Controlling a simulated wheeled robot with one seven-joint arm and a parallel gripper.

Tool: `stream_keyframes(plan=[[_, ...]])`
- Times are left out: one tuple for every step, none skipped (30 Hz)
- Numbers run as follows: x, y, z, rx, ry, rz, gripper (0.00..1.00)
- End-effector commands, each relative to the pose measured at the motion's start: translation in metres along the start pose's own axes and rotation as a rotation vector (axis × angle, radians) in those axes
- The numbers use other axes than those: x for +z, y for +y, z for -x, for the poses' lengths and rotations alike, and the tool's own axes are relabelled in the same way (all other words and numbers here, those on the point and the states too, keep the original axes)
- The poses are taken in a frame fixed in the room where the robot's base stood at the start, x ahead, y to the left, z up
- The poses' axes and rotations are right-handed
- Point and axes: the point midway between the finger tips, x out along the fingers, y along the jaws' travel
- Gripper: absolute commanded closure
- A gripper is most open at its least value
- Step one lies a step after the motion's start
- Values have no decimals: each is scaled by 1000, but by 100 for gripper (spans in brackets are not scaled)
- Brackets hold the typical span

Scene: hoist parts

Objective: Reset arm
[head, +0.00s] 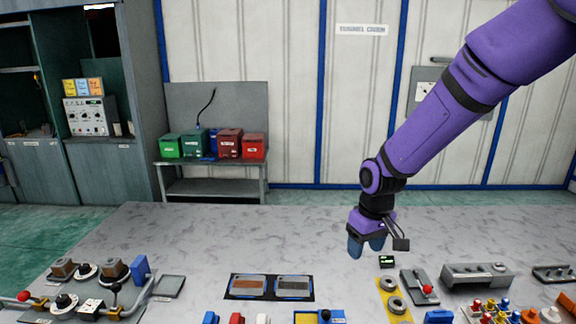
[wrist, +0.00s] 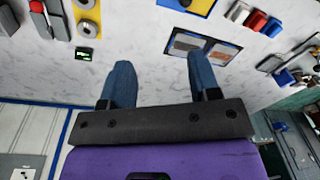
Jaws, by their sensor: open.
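My purple arm reaches in from the upper right in the head view. My gripper (head: 367,247) hangs over the right half of the grey table (head: 190,230). In the wrist view my gripper (wrist: 163,82) has its two blue fingers wide apart, with only bare tabletop showing between them. It is open and holds nothing. The fingertips look clear of the parts on the table.
A dark tray with two plates (head: 271,287) lies left of my gripper. A small black display (head: 387,261), a yellow strip with rings (head: 394,300) and a red-knobbed lever (head: 420,286) are close on its right. Control parts (head: 85,290) fill the left corner.

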Motion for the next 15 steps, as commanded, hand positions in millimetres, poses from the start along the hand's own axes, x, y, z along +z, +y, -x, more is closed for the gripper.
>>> stream_keyframes(plan=[[7, 3, 18, 20, 17, -14, 44], [12, 4, 27, 29, 24, -23, 44], [18, 7, 39, 42, 35, -36, 44], [23, 8, 48, 51, 43, -47, 44], [28, 9, 57, 60, 51, -56, 44], [35, 10, 68, 71, 61, -70, 44], [40, 12, 76, 80, 70, -80, 44], [46, 12, 84, 88, 78, -90, 44], [54, 13, 95, 97, 89, -103, 44], [60, 14, 102, 104, 98, -114, 44], [65, 14, 110, 111, 107, -125, 44], [74, 15, 120, 120, 118, -140, 44], [80, 15, 126, 125, 127, -151, 44], [86, 15, 133, 131, 137, -161, 44], [95, 15, 142, 138, 149, -176, 44]])
